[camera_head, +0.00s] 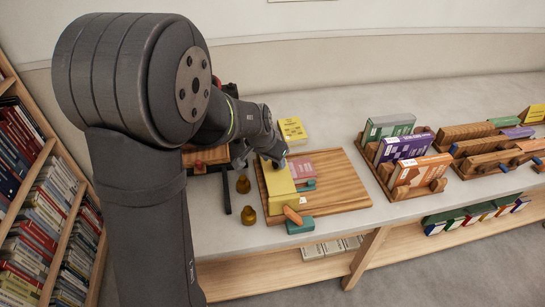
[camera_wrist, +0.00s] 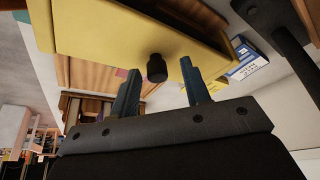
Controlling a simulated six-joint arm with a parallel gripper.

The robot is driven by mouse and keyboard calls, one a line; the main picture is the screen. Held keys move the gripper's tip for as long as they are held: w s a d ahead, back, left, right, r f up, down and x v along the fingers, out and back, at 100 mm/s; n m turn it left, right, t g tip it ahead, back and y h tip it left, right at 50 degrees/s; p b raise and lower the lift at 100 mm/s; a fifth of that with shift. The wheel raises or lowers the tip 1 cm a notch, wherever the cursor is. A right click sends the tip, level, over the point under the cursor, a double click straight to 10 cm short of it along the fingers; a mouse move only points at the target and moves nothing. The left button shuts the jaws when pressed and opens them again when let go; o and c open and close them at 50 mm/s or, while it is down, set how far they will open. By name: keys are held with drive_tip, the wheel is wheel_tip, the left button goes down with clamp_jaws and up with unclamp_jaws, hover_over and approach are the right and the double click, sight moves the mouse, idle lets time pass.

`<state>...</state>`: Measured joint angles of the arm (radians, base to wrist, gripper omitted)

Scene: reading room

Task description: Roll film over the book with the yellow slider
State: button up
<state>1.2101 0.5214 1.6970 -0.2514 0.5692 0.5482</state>
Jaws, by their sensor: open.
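The yellow slider (camera_head: 278,190) is a long bar lying across the left part of a wooden board (camera_head: 345,190). In the wrist view the yellow slider (camera_wrist: 130,30) fills the top, with a short black knob (camera_wrist: 156,69) on its near side. My gripper (camera_head: 266,160) is at the slider's far end in the head view, partly hidden by my arm. In the wrist view my open gripper (camera_wrist: 160,85) has one finger on each side of the knob, with gaps showing. A pink book (camera_head: 299,167) lies on the board right of the slider. I cannot make out film on it.
Teal blocks (camera_head: 300,226) and an orange piece (camera_head: 292,214) are at the board's near edge. Two brass knobs (camera_head: 248,216) stand left of it. A yellow box (camera_head: 292,131) is behind. Wooden racks with boxed books (camera_head: 405,146) stand right. The board's right half is bare.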

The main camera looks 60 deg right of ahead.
drive_tip(key=v, duration=1.7)
drive_tip(key=shift+a+r, duration=0.15)
drive_tip(key=x, duration=1.7)
drive_tip(key=shift+d, duration=0.2)
